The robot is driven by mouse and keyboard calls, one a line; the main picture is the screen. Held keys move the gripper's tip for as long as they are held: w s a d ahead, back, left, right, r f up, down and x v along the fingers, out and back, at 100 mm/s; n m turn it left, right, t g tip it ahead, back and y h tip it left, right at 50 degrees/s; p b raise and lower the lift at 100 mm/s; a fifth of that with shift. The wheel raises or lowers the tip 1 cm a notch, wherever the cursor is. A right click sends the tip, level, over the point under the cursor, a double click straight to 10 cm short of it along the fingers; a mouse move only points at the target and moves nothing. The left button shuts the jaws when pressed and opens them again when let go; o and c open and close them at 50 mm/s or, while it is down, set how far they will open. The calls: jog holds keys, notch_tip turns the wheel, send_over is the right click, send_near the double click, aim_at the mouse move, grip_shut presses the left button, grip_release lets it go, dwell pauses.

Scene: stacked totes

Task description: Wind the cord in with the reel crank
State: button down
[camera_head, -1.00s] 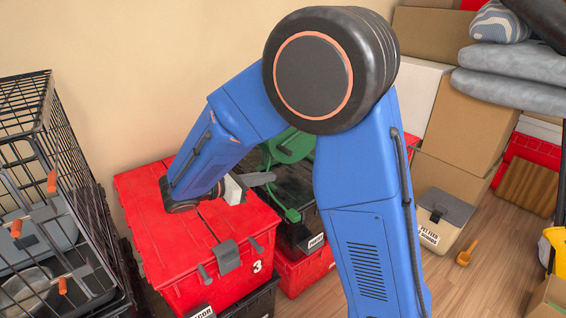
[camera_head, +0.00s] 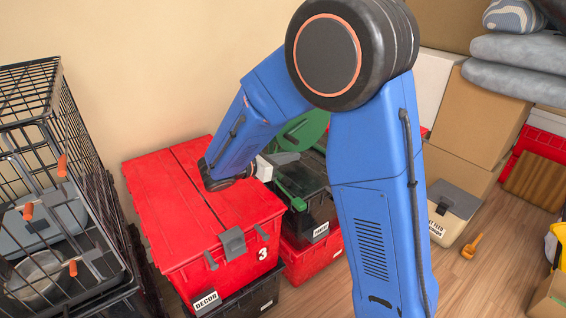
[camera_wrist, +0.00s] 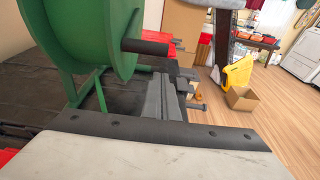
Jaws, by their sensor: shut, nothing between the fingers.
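The green cord reel (camera_head: 312,130) stands on a dark tote behind the red tote, partly hidden by my arm. In the wrist view the reel (camera_wrist: 88,35) fills the upper left, on green legs. Its black crank handle (camera_wrist: 146,47) sticks out to the right from the reel's side. My gripper (camera_wrist: 168,92) is shut and empty, just below the handle in the picture and apart from it. In the head view my gripper (camera_head: 284,158) shows at the reel's near side. I cannot make out the cord.
The dark tote (camera_head: 318,215) under the reel sits on another red tote (camera_head: 312,260). A wire cage (camera_head: 60,130) stands left. Boxes (camera_head: 478,115) fill the right; some floor is clear.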

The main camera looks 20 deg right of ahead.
jog(key=shift+s+a+r, duration=0.1)
jog(key=shift+r, duration=1.2)
jog(key=shift+s+a+r+g+y, duration=0.1)
jog(key=shift+a+r+g+y, duration=0.1)
jog(key=shift+r+y, duration=0.35)
jog(key=shift+a+r+g+y, duration=0.15)
jog(key=shift+r+g+y, duration=0.05)
jog(key=shift+r+y, duration=0.3)
jog(key=shift+f, duration=0.15)
